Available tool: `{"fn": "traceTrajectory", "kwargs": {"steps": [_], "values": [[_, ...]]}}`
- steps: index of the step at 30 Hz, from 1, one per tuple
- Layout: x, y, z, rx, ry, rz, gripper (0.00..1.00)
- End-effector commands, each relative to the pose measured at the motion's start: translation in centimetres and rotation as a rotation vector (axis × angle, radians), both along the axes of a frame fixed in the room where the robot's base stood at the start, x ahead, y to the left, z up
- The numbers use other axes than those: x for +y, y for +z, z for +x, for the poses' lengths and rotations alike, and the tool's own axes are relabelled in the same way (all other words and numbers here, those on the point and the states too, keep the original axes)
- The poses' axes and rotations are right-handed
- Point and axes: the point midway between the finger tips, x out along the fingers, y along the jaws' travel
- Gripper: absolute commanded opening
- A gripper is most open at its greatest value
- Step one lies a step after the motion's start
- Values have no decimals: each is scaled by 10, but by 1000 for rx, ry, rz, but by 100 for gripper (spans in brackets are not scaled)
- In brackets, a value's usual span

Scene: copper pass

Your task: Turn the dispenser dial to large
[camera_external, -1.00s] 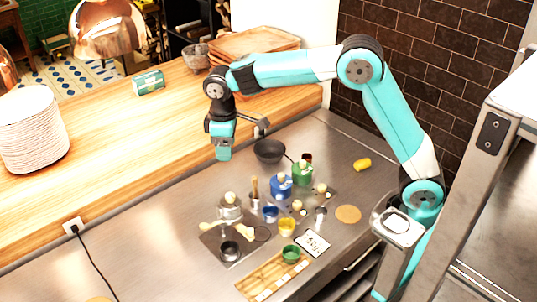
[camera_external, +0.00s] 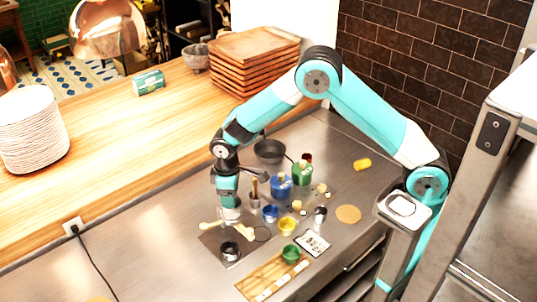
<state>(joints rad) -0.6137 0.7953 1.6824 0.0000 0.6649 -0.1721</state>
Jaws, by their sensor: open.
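A small grey metal device with cream knobs, which looks like the dispenser (camera_external: 230,214), stands on the steel counter, on a dark base plate (camera_external: 211,238). One cream knob (camera_external: 208,226) sticks out at its left and another (camera_external: 246,233) at its right. A dark cup (camera_external: 229,251) stands in front of it. My gripper (camera_external: 229,203) points down right over the device and hides its top. The gripper is open. I cannot tell whether it touches the device, and the dial's setting is too small to read.
Close on the right stand a blue jar (camera_external: 281,187), a green jar (camera_external: 302,174), a yellow cup (camera_external: 286,225) and other small pots. A bamboo rack (camera_external: 262,282) and a printed card (camera_external: 312,243) lie in front.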

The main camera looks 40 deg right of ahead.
Motion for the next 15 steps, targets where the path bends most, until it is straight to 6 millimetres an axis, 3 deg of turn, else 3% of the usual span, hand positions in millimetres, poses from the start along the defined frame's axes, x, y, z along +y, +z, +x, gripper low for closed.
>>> {"fn": "traceTrajectory", "kwargs": {"steps": [10,15], "values": [[0,-4,0,-1,0,1,54],[0,-4,0,-1,0,1,15]]}}
